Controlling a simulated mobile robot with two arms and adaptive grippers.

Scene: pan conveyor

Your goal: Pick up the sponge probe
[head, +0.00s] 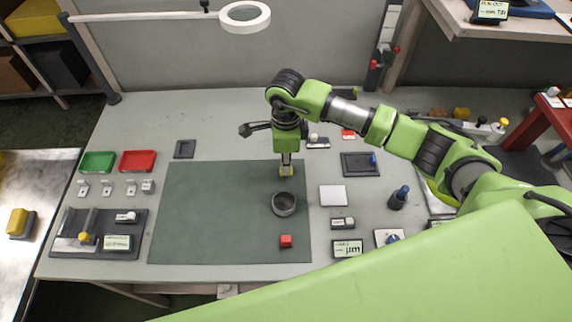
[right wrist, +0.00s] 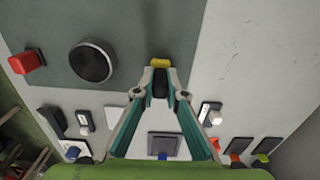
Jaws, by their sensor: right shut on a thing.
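The sponge probe shows as a yellow sponge tip (head: 287,171) at the end of my right gripper (head: 286,160), over the dark green mat's upper right part. In the right wrist view, the yellow tip (right wrist: 160,62) sticks out beyond the fingertips (right wrist: 160,78), with a dark body between them. My right gripper is shut on it and points down. I cannot tell whether the sponge touches the mat. My left gripper is not in view.
On the mat (head: 200,215) stand a dark round pan (head: 284,204) and a red block (head: 286,241). A white square plate (head: 333,196) and a dark tray (head: 360,165) lie right of it. Green (head: 97,162) and red (head: 138,161) trays sit left. The mat's left half is clear.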

